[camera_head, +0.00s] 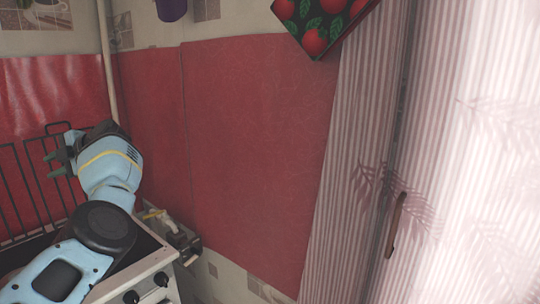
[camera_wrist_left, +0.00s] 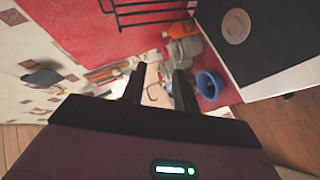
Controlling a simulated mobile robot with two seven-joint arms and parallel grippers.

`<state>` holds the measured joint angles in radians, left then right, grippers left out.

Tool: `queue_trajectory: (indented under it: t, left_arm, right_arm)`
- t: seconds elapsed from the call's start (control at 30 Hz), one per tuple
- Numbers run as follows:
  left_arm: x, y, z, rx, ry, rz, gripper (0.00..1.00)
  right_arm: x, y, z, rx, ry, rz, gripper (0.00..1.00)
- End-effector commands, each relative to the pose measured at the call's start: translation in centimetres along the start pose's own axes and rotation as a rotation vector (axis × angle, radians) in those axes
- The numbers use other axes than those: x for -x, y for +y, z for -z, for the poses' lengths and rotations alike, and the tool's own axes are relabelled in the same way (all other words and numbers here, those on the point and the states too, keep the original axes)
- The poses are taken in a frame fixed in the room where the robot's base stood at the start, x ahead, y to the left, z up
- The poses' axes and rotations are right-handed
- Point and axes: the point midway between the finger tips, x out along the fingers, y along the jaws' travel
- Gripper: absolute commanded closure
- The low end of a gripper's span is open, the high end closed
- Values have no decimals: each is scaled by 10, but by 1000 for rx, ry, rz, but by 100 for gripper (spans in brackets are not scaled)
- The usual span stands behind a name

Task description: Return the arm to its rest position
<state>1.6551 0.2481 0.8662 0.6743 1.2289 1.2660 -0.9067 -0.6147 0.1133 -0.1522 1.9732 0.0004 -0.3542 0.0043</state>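My left arm comes in from the lower left in the head view, pale blue with black joints. Its gripper (camera_head: 60,160) points left, in front of the black wire rack (camera_head: 28,185) and above the white stove (camera_head: 150,265). In the left wrist view the two dark fingers of this gripper (camera_wrist_left: 159,88) stand apart with a gap between them, and nothing is held. My right arm and gripper are not in view.
Red oilcloth (camera_head: 250,150) covers the wall. A striped pink curtain (camera_head: 355,150) hangs at the right. A light pipe (camera_head: 107,70) rises behind the arm. The wrist view shows a blue bucket (camera_wrist_left: 210,84) and an orange bottle (camera_wrist_left: 182,30) among clutter.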

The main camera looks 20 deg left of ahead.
Motion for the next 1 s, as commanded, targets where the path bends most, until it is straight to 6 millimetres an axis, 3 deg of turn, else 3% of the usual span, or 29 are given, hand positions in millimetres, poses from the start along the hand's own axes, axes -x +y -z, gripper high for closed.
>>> queue_trajectory:
  t: [0.1,0.27,0.47,0.57,0.77,0.87,1.0]
  left_arm:
    - [-16,-12,0,-47,96,-215,70]
    - [-16,-25,-6,-131,156,-508,70]
    - [8,-58,-29,-286,144,-864,70]
    - [25,-85,-45,-381,102,-1029,70]
    - [64,-165,-76,-598,-44,-1318,70]
    - [83,-218,-88,-719,-144,-1437,70]
    - [107,-304,-95,-896,-309,-1570,70]
  right_arm:
    - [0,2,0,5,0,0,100]
    - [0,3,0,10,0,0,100]
    - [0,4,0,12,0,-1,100]
    - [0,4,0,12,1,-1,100]
    - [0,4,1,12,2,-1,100]
    - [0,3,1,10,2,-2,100]
    - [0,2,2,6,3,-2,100]
